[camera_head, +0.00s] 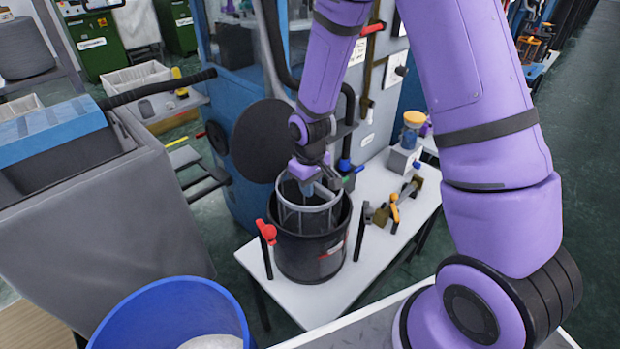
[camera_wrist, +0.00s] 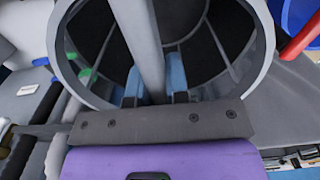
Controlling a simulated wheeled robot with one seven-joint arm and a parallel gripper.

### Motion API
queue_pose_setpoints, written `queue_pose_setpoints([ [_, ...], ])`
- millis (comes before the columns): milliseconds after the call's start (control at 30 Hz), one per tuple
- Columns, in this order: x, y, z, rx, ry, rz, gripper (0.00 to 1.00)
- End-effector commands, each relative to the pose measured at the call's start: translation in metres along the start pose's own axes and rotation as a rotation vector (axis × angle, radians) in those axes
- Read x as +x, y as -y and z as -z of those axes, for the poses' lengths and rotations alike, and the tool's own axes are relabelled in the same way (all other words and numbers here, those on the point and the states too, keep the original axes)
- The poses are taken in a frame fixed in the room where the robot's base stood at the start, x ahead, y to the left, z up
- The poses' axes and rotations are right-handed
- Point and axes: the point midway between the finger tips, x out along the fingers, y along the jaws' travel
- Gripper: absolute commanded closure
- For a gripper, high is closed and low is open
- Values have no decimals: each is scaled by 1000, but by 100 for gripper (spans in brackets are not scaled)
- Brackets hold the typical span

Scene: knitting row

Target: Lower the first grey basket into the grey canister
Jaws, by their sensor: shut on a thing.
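The grey basket (camera_head: 282,200) is an open frame with a ring rim and upright bars. In the head view its lower part is inside the dark grey canister (camera_head: 310,258), and its top ring stands about at or a little above the canister's rim. My gripper (camera_head: 318,184) is over the basket, pointing down. In the wrist view the two blue fingertips of my gripper (camera_wrist: 155,90) are shut on the basket's grey handle bar (camera_wrist: 143,35). The basket's wide ring (camera_wrist: 62,62) surrounds a dark interior. The basket's bottom is hidden.
The canister stands on a white table (camera_head: 345,285). A red-topped black post (camera_head: 267,240) is close on its left, and brass-and-orange fittings (camera_head: 392,207) are on its right. A blue bucket (camera_head: 170,310) stands in front. A round dark disc (camera_head: 262,140) is behind.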

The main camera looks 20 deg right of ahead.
Motion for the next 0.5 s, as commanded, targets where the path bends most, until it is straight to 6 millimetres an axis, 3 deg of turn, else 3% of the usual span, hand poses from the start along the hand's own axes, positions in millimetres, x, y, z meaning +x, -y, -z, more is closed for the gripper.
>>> queue_pose_setpoints([
  [500,45,0,-1,0,2,0,100],
])
